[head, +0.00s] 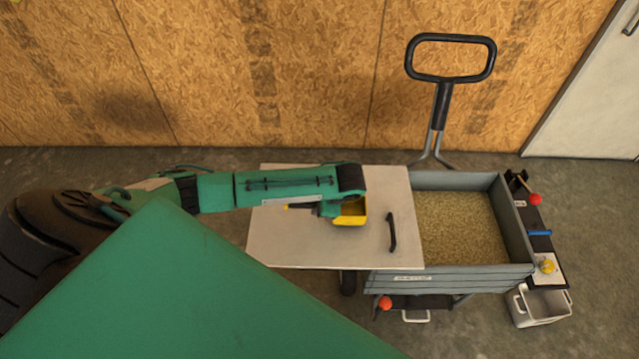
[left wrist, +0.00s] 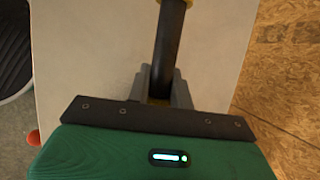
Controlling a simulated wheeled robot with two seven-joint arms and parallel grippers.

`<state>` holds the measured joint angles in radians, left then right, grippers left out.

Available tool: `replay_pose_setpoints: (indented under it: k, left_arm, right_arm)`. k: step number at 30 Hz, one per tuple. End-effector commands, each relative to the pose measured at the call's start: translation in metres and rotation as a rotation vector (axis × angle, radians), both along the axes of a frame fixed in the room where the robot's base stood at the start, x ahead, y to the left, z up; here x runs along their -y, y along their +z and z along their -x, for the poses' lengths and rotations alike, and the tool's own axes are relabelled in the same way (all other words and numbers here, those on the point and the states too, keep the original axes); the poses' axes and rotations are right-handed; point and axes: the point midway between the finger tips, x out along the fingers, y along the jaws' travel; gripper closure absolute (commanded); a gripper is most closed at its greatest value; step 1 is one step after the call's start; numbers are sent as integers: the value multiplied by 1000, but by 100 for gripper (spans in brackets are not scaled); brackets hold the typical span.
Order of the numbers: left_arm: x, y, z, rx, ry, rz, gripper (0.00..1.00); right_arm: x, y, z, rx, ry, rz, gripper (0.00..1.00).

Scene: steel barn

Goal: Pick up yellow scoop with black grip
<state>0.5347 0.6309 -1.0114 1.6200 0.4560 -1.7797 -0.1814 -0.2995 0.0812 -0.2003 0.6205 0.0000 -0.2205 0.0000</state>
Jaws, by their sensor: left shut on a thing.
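The yellow scoop (head: 350,212) shows in the head view over the pale lid board, partly hidden under my left wrist. Its black grip (left wrist: 171,45) runs up the middle of the left wrist view, with a bit of yellow at the top edge. My left gripper (left wrist: 163,85) is shut on the black grip, one grey finger on each side. In the head view my left gripper (head: 328,207) is at the scoop's left side, mostly covered by the wrist. I cannot tell whether the scoop touches the board. My right gripper is not in view.
The pale board (head: 290,245) with a black handle (head: 392,232) covers the left part of a grey cart (head: 450,281) filled with grain (head: 460,228). A black pull handle (head: 450,80) rises behind it. A white bucket (head: 541,305) hangs at right. An OSB wall stands behind.

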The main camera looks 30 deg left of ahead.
Motion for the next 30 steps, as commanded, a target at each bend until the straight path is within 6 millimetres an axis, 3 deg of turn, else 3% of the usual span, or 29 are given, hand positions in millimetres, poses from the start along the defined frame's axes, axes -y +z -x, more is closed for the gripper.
replay_pose_setpoints:
  k: [9,12,15,21,30]
  left_arm:
    - [0,95,-1,5,-3,2,96]
    - [-1,130,-2,6,-1,-2,96]
    - [-1,149,-2,5,-1,-3,96]
    - [0,169,-1,3,-1,-1,96]
    - [0,175,0,0,1,0,96]
  right_arm:
    - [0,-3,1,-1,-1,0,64]
    - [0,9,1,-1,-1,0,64]
    - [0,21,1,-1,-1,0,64]
    - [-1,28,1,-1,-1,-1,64]
    - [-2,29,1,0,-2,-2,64]
